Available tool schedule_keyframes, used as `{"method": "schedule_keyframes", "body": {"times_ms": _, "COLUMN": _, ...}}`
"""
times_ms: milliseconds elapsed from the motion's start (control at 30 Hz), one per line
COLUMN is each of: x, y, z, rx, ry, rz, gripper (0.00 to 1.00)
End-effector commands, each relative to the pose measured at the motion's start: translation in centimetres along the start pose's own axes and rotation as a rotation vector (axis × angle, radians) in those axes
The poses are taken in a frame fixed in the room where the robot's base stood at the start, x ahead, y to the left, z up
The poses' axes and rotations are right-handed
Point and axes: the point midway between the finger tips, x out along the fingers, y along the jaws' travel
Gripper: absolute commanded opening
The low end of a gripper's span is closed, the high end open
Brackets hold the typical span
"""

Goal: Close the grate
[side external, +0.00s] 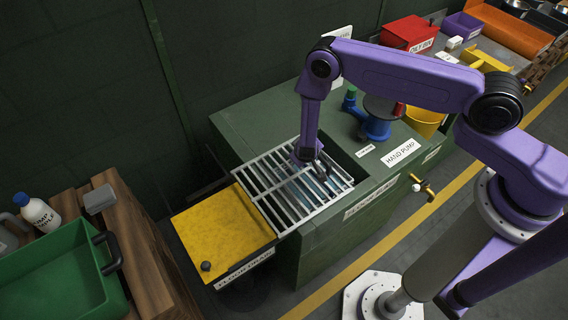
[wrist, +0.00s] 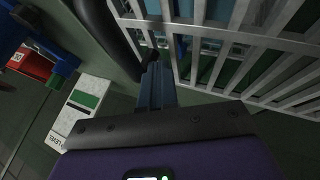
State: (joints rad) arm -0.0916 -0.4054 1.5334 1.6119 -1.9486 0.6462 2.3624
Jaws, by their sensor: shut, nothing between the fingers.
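The grate (side external: 272,186) is a pale metal frame of parallel bars. It lies over the top of a dark green cabinet, and its left side meets a yellow panel. A dark opening (side external: 345,157) shows beyond its right end. My gripper (side external: 322,167) is low over the right part of the grate, with its fingers shut and empty. In the wrist view, the grate's bars (wrist: 238,37) fill the upper right. My gripper's fingertips (wrist: 152,62) are close beside the grate's edge bar; I cannot tell whether they touch it. Blue shows under the bars.
The yellow panel (side external: 222,232) has a dark knob. A brass tap (side external: 424,187) sticks out in front. A green tray (side external: 65,282) stands at left. A dark curved tube (wrist: 106,40) is near my fingers.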

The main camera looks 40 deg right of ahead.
Motion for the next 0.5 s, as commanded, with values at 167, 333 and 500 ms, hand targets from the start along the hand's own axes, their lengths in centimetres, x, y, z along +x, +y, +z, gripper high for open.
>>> {"method": "schedule_keyframes", "body": {"times_ms": 167, "x": 1.9, "y": 4.4, "z": 0.9, "rx": 0.004, "ry": -0.004, "rz": 0.003, "gripper": 0.00}}
{"method": "schedule_keyframes", "body": {"times_ms": 333, "x": 3.0, "y": 7.1, "z": 1.4, "rx": 0.002, "ry": -0.002, "rz": 0.001, "gripper": 0.00}}
{"method": "schedule_keyframes", "body": {"times_ms": 500, "x": 3.7, "y": 8.7, "z": 1.7, "rx": 0.001, "ry": -0.001, "rz": 0.001, "gripper": 0.00}}
